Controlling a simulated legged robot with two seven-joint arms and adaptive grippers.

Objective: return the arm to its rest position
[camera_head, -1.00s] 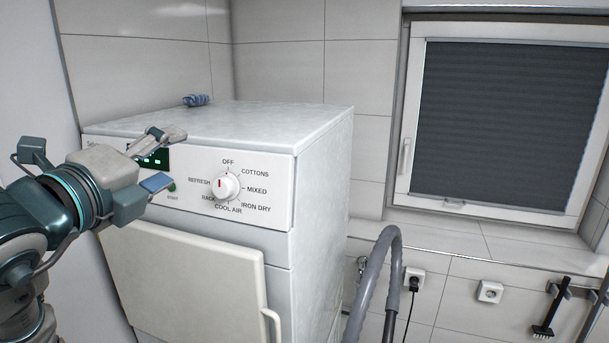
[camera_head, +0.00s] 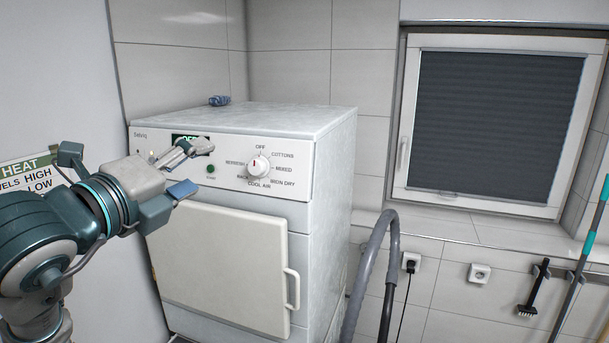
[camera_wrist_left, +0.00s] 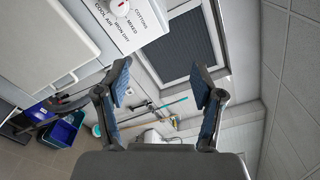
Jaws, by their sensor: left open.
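My left arm comes in from the left in the head view. Its gripper (camera_head: 198,167) is open and empty, in front of the upper left of the white dryer (camera_head: 330,180). The fingers also show apart in the left wrist view (camera_wrist_left: 160,78), with nothing between them. The dryer's dial (camera_head: 258,166) has its red mark up towards OFF. A green button (camera_head: 211,169) sits left of the dial. The upper finger partly covers the lit display (camera_head: 190,138). The cream door (camera_head: 225,265) is below the panel. My right gripper is not in view.
A grey hose (camera_head: 368,270) arches right of the dryer. A dark brush (camera_head: 536,290) hangs on the wall under the window (camera_head: 490,125). A blue bin (camera_wrist_left: 62,132) stands on the floor. A small blue object (camera_head: 219,100) lies on the dryer top.

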